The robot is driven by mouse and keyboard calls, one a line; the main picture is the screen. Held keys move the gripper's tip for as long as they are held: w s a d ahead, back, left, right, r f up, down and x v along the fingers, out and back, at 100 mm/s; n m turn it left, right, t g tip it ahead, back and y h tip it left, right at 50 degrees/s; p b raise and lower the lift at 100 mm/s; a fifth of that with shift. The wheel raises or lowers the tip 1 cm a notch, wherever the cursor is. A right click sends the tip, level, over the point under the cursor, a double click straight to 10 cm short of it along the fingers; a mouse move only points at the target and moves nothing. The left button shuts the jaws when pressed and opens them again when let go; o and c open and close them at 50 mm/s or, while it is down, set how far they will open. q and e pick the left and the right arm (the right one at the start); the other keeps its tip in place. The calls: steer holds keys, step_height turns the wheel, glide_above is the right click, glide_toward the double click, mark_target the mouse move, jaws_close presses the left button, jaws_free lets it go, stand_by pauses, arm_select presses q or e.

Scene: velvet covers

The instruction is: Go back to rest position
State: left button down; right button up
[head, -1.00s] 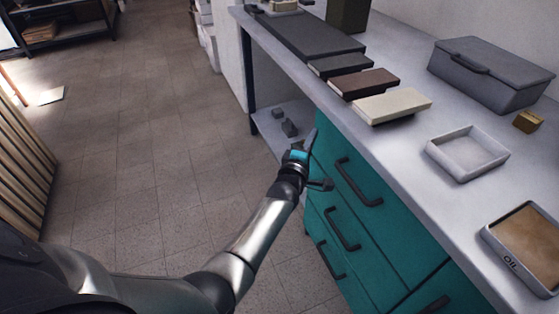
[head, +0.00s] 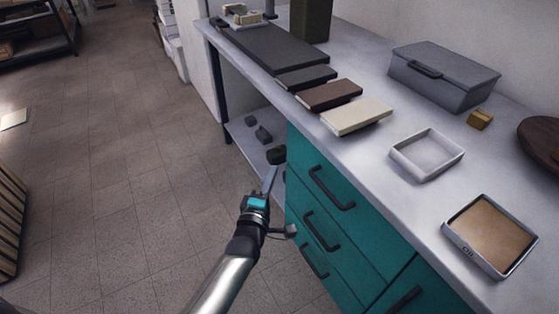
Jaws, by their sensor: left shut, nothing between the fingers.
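My left gripper (head: 270,176) is in the lower middle of the head view, at the end of my silver and black arm with a teal band at the wrist. It is shut and empty. It points up and away, in front of the open lower shelf and just left of the teal drawers. It appears to touch nothing, though its exact gap to the drawer fronts is hard to judge. My right gripper and right arm are not in view.
Teal drawers (head: 330,232) with dark handles stand right of the gripper, under a grey worktop (head: 385,150). On top are sanding blocks, a lidded grey box (head: 445,78), an empty tray (head: 427,155) and an oil tray (head: 490,235). Small dark blocks lie on the lower shelf (head: 240,133). Open floor (head: 120,200) is left.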

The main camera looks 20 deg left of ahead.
arm_select(q)
steer(key=s+f+m+g+h+p, duration=0.1)
steer(key=s+f+m+g+p, duration=0.1)
steer(key=s+f+m+g, duration=0.5)
steer(key=s+f+m+g+h+p, duration=0.15)
steer(key=s+f+m, duration=0.35)
steer(key=s+f, duration=0.65)
steer(key=s+a+f+m+g+p, duration=0.1)
steer(key=s+a+f+m+g, duration=0.1)
steer(key=s, duration=0.8)
steer(key=s+a+f+m+g+y+p, duration=0.1)
steer(key=s+a+f+m+g+p, duration=0.1)
steer(key=s+f+m+g, duration=0.3)
steer(key=s+f+m, duration=0.2)
steer(key=s+f, duration=0.2)
steer(key=s, duration=0.2)
steer(key=shift+s, duration=0.2)
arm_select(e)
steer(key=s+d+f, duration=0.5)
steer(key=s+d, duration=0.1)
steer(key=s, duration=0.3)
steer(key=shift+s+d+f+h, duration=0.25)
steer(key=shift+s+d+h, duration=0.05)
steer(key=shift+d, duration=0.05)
arm_select(q)
steer(key=shift+y, duration=0.25)
